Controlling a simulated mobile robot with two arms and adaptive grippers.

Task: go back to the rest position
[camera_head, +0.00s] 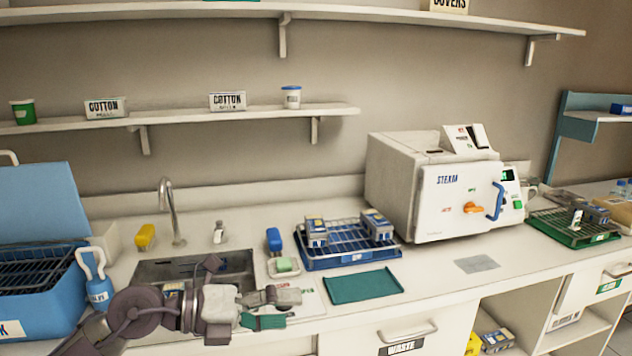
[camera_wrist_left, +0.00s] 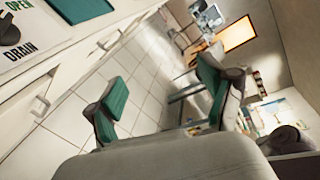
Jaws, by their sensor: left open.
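My left gripper (camera_head: 288,308) is in front of the counter's front edge, just right of the sink, with my arm coming in from the lower left. Its two fingers with teal pads stand apart and nothing is between them. In the left wrist view the gripper (camera_wrist_left: 160,100) is open and empty, with floor tiles and room behind it. My right gripper is in neither view.
The sink (camera_head: 140,272) lies behind my left arm. A teal mat (camera_head: 362,286), a blue rack (camera_head: 350,262) and a white sterilizer (camera_head: 425,215) stand to the right. A blue bin (camera_head: 62,312) is at left. A grey patch of counter at right is clear.

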